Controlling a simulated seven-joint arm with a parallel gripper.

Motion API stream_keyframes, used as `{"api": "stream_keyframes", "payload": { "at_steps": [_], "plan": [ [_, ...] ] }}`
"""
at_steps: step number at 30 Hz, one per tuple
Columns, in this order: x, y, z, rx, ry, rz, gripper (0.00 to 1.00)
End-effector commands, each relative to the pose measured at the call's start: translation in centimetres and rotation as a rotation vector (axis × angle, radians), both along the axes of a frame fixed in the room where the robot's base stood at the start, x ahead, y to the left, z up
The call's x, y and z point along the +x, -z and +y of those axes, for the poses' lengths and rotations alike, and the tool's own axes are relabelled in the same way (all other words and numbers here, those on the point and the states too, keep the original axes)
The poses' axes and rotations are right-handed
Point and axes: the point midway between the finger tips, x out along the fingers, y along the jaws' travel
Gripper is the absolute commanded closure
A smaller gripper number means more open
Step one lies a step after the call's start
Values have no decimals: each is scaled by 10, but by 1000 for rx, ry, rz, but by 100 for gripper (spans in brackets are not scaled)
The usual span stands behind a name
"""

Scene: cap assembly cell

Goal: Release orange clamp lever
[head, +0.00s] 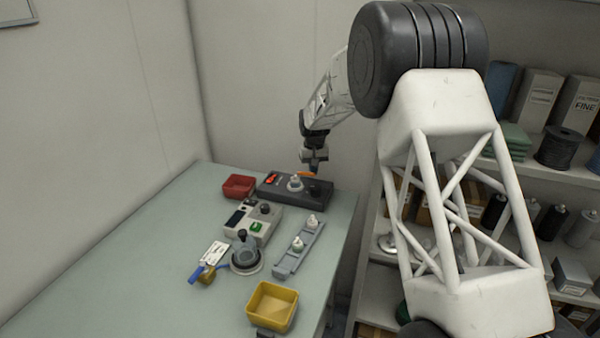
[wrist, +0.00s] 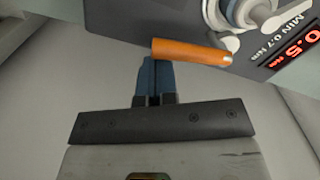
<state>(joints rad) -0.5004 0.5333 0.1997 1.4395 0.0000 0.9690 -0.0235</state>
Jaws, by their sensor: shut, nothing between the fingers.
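The orange clamp lever (wrist: 192,51) lies across the tips of my gripper (wrist: 153,68) in the wrist view. The blue fingers are shut together and their tips are at or just under the lever's left part. I cannot tell whether they touch it. In the head view my gripper (head: 314,170) is at the back of the table, over the dark fixture (head: 268,193). The lever is small there and mostly lost behind the gripper. A white-and-grey round part (wrist: 240,12) sits on the fixture beside the lever's right end.
The fixture's red display (wrist: 296,46) reads 0.5. A red bin (head: 239,181), a grey device with a green button (head: 257,226), a rack with white-topped parts (head: 299,250), a round dark-topped piece (head: 245,262) and a yellow bin (head: 272,306) stand nearby. The table's left side is clear.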

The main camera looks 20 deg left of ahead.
Motion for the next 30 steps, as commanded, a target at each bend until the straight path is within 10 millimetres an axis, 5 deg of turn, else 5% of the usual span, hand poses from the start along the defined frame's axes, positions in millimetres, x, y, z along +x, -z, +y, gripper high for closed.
{"api": "stream_keyframes", "payload": {
  "at_steps": [30],
  "plan": [
    [-2,1,-2,0,0,0,100]
  ]
}}
